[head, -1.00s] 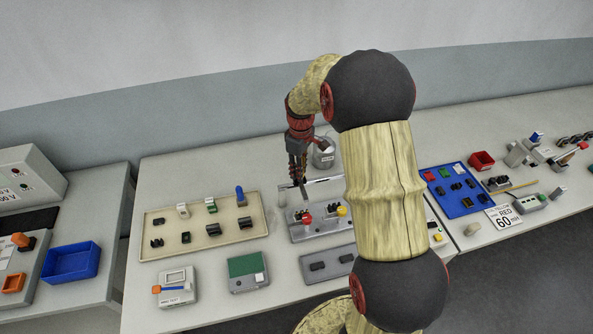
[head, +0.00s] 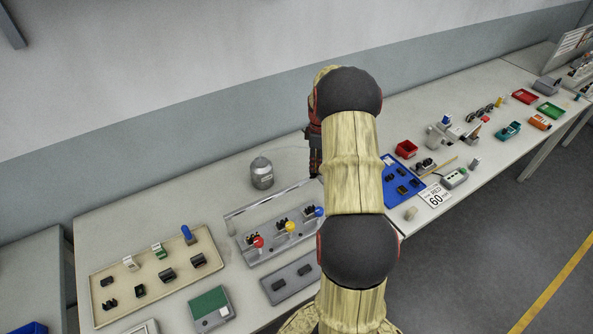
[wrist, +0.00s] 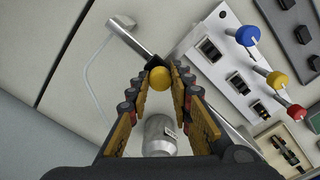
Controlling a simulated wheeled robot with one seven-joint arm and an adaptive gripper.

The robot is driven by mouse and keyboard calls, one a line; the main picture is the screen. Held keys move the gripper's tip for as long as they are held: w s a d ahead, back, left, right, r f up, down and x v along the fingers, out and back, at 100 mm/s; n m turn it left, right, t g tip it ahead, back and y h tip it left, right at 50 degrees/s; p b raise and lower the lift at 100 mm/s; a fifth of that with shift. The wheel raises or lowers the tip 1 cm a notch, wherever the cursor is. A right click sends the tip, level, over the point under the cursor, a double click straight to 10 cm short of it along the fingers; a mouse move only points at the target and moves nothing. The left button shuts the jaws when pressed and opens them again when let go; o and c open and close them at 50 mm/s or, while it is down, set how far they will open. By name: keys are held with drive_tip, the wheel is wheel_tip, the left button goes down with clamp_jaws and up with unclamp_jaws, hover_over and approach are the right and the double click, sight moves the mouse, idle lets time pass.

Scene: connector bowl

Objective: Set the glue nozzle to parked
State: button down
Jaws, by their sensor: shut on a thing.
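The glue nozzle looks to be a grey metal arm (wrist: 133,40) with a round yellow-brown knob (wrist: 159,78) at its end, in the wrist view. My gripper (wrist: 160,74) is shut on the knob, one finger on each side. In the head view my gripper (head: 315,160) is mostly hidden behind my arm, to the right of a grey metal bottle (head: 262,174). The nozzle is not clear in the head view. I see no readable parked mark.
A grey panel (head: 262,260) with red, yellow and blue knobs stands in front, behind it a pale rail (head: 262,202). A beige tray (head: 215,265) of connectors is at left; a blue tray (head: 418,195) and a red bin (head: 406,149) are at right.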

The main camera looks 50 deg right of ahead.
drive_tip(key=d, duration=0.2)
drive_tip(key=s+d, duration=0.1)
drive_tip(key=d, duration=0.1)
drive_tip(key=shift+s+d, duration=0.2)
drive_tip(key=shift+d, duration=0.1)
drive_tip(key=c, duration=1.6)
unclamp_jaws()
drive_tip(key=shift+d, duration=0.2)
drive_tip(key=shift+c, duration=0.2)
drive_tip(key=shift+o, duration=0.4)
drive_tip(key=shift+a, duration=0.1)
drive_tip(key=shift+r, duration=0.3)
wheel_tip(320, 180, up, 11)
drive_tip(key=shift+r, duration=0.2)
